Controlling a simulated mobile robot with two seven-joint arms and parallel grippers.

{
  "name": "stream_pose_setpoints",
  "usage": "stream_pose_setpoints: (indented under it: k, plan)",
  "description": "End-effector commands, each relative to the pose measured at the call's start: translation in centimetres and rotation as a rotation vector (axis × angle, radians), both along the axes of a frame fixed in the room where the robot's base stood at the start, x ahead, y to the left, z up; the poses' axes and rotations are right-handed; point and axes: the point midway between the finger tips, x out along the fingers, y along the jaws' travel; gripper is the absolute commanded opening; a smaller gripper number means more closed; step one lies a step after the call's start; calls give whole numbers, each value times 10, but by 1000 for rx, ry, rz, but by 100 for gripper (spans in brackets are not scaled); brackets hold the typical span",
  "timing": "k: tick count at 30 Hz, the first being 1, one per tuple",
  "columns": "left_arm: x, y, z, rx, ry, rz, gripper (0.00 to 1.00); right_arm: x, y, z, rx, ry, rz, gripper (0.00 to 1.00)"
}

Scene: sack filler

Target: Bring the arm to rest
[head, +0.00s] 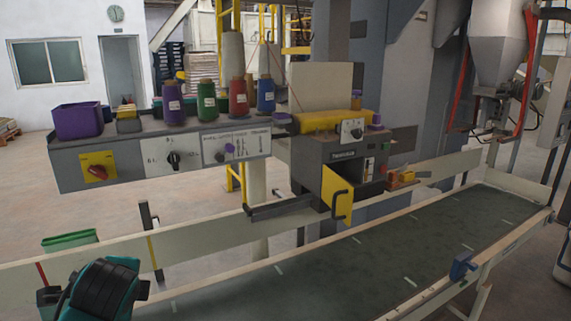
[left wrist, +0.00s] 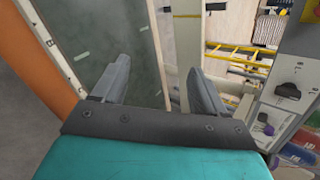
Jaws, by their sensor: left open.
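My left gripper (left wrist: 159,67) is open in the left wrist view, its two grey fingers apart with nothing between them. Beyond the fingers are the conveyor belt (left wrist: 110,32) and pale frame posts. In the head view, the teal and black end of my left arm is at the lower left, in front of the conveyor's near-left end and apart from the control panel (head: 210,150). Its fingertips cannot be made out there. My right gripper is in neither view.
The panel's shelf carries a purple bin (head: 78,121) and several thread spools. A sewing unit with a yellow door (head: 336,190) stands open over the conveyor belt (head: 370,255). A green bin (head: 70,240) is behind the left rail. A blue clamp (head: 461,267) sits on the near rail.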

Motion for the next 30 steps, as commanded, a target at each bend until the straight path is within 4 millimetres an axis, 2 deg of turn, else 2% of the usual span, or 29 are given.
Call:
stream_pose_setpoints:
  k: [1, 3, 6, 9, 15, 21, 24, 30]
  plan:
    - [-22, -10, -26, -99, 12, 45, 72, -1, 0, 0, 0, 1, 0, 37]
    - [-49, -23, -52, -242, 17, 127, 72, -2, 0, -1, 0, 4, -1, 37]
    - [-92, -39, -84, -434, 36, 267, 72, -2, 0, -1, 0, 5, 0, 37]
    - [-135, -54, -108, -606, 59, 426, 72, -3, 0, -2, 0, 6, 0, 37]
    - [-207, -73, -132, -854, 101, 734, 72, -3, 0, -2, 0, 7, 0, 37]
    - [-265, -87, -139, -1013, 133, 1024, 72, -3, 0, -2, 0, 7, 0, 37]
    - [-243, -89, -154, -1055, 75, 965, 72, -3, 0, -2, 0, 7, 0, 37]
    - [-215, -97, -183, -1152, -31, 863, 72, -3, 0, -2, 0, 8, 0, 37]
